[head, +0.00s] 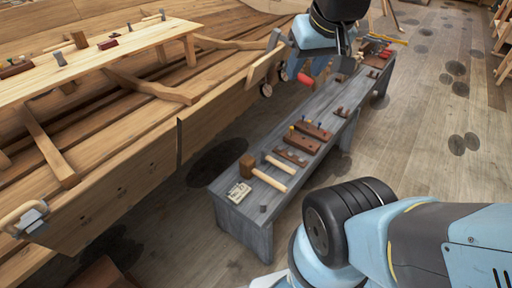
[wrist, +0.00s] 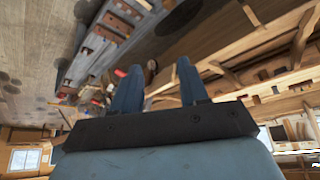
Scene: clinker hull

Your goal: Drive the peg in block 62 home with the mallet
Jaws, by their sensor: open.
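A wooden mallet (head: 247,167) lies on the near end of the grey bench (head: 240,212), its pale handle pointing right. I cannot read any number, so I cannot tell which block is 62. My gripper (wrist: 158,85) shows in the wrist view with two blue fingers spread apart and nothing between them. In the head view my wrist hangs over the far part of the bench, well away from the mallet; the fingertips are not clear there.
A pale card (head: 238,192) lies beside the mallet, and a second wooden stick (head: 280,164) lies behind its handle. More brown blocks (head: 341,113) are farther along. The wooden hull (head: 120,190) with a plank (head: 150,38) bearing small items fills the left. Open floor (head: 440,110) lies right.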

